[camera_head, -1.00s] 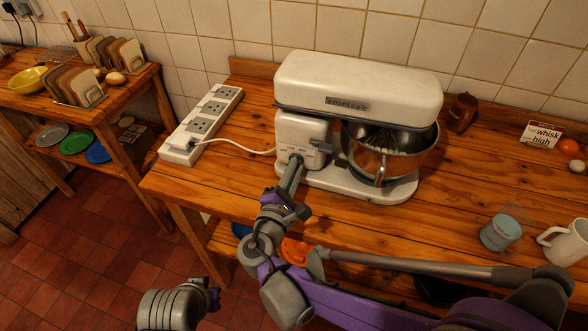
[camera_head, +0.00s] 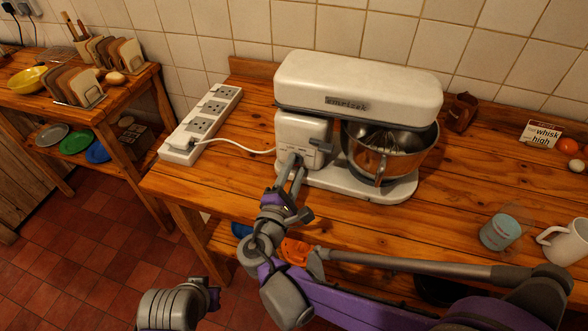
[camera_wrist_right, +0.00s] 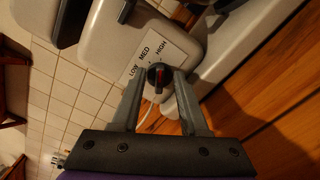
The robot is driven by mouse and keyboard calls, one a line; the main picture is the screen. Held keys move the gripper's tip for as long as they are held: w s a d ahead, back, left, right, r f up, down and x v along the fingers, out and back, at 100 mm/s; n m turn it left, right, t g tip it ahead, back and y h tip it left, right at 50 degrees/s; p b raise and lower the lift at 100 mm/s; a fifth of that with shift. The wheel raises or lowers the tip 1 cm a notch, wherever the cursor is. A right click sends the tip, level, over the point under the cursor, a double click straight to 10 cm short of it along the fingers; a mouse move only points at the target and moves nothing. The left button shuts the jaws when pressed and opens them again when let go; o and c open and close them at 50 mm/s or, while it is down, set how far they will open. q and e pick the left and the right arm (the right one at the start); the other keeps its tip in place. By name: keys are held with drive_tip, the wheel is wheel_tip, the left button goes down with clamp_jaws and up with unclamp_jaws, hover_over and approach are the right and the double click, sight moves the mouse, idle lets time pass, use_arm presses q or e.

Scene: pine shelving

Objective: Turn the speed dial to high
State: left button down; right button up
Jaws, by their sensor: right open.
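The white stand mixer (camera_head: 357,82) stands on the wooden worktop, with a metal bowl under its head. Its small black speed dial (camera_wrist_right: 158,76) with a red mark sits below the printed LOW, MED and HIGH labels (camera_wrist_right: 150,58). I cannot tell for sure which label the mark points to. My right gripper (camera_head: 292,168) is at the mixer's front left side. In the wrist view the right gripper (camera_wrist_right: 160,80) is open, one finger on each side of the dial, with visible gaps.
A card (camera_head: 543,134) reading "whisk high" stands at the right. A power strip (camera_head: 201,126) lies left of the mixer, with a white cord running to it. A glass (camera_head: 502,232) and white mug (camera_head: 565,241) stand at the front right.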

drive_tip(key=v, duration=1)
drive_tip(key=shift+s+a, duration=0.1)
drive_tip(key=shift+s, duration=0.25)
